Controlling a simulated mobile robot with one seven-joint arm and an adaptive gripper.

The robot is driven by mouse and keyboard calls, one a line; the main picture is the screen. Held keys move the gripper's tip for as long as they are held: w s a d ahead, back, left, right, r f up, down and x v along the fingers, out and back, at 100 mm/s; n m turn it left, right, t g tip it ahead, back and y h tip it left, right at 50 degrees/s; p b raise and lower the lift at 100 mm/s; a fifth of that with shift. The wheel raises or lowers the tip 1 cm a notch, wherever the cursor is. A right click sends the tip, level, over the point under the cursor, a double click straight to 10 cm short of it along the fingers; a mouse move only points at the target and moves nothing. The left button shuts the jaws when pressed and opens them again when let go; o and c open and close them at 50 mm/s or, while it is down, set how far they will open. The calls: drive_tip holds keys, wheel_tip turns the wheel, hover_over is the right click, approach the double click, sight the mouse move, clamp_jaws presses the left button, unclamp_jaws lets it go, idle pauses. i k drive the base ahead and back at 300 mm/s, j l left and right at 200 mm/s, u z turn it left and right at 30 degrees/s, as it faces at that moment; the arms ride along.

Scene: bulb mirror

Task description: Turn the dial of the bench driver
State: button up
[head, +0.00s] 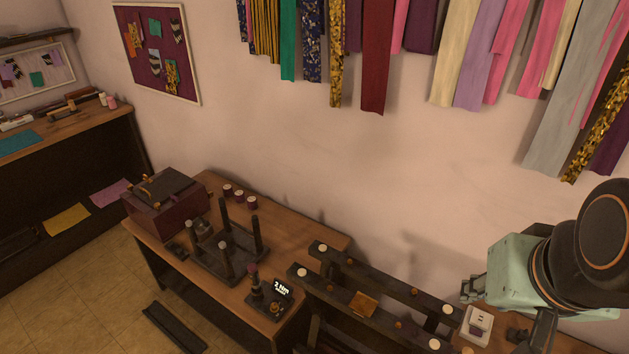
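The bench driver (256,295) is a small dark device standing near the front right corner of the wooden table, with a reddish upright top. A small lit display (282,289) on it seems to read "2 Nm". A small round knob (275,308) at its front may be the dial; it is too small to be sure. My gripper (468,288) is far to the right of the driver, above the dark rack, touching nothing that I can see. Its fingers are small and dark, and I cannot tell whether they are open or shut.
A dark stand with upright posts (228,262) is left of the driver, with a dark red box (165,205) behind it. Several small spools (239,194) line the table's back. A dark rack with bulbs (372,289) lies between the driver and my gripper. A white box (477,325) sits below my gripper.

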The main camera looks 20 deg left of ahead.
sight(274, 308)
drive_tip(key=u, duration=1.4)
drive_tip(key=k, duration=0.3)
drive_tip(key=j+z, duration=0.35)
drive_tip(key=j, duration=0.8)
drive_tip(key=i+j+u, duration=0.35)
drive_tip(key=i+j, duration=0.5)
drive_tip(key=l+z, duration=0.25)
drive_tip(key=l, duration=0.4)
